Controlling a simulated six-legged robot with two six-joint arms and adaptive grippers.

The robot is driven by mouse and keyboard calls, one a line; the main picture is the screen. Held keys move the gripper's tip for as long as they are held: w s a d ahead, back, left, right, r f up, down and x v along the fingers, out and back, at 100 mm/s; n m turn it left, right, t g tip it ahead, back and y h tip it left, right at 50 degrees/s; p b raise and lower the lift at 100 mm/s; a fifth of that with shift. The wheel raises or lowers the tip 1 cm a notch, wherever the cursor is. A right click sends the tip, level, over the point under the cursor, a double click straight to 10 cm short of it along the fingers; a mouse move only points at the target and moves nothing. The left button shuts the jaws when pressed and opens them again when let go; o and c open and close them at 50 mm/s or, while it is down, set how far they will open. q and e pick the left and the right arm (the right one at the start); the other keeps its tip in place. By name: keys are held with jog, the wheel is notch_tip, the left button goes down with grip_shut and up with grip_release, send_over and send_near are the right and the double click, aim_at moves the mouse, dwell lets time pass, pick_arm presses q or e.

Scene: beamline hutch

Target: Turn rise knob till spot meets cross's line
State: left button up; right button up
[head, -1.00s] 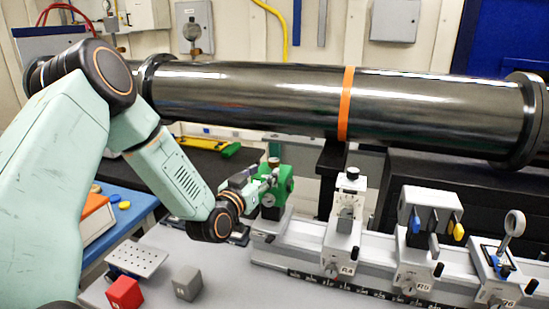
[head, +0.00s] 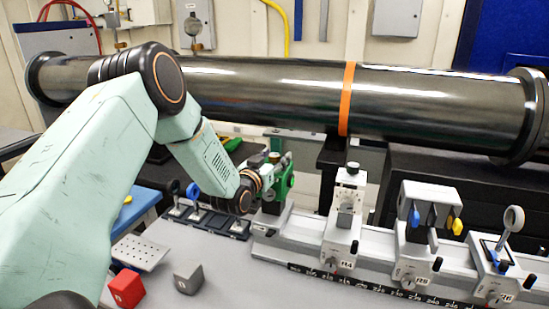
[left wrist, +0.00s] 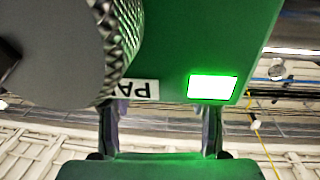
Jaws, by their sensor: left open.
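A green device (head: 285,185) stands at the left end of the rail. My left gripper (head: 272,165) is at this device, with its arm in front of part of it. In the left wrist view the green housing (left wrist: 190,40) fills the upper middle, with a lit green window (left wrist: 213,87) and a partly hidden label. A knurled metal knob (left wrist: 125,40) is close at the upper left. Both fingers of my left gripper (left wrist: 162,115) are apart, with no object seen held between them. I cannot tell whether this is the rise knob. I cannot make out the spot or the cross. My right gripper is out of view.
The rail (head: 370,278) carries several grey mounts, including R4 (head: 345,222) and R5 (head: 418,245). A dark pipe (head: 260,95) crosses behind. A red block (head: 126,288), a grey block (head: 188,278) and a perforated plate (head: 140,252) lie at the front left.

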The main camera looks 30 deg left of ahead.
pick_arm(q)
jog(key=shift+w+f, duration=0.1)
jog(key=shift+f, duration=0.05)
jog(key=shift+c, duration=1)
grip_shut()
jog(key=shift+a+m+h, duration=0.1)
jog(key=shift+m+h, duration=0.2)
jog(key=shift+h, duration=0.2)
jog(key=m+h+b, duration=0.1)
jog(key=m+h, duration=0.2)
jog(key=h, duration=0.2)
jog(key=shift+m+g+h+b, duration=0.35)
jog(key=shift+m+g+h, duration=0.25)
jog(key=shift+m+h, duration=0.6)
jog(key=shift+m+g+h+b, duration=0.3)
jog(key=shift+m+g+h, duration=0.4)
jog(key=shift+h, duration=0.8)
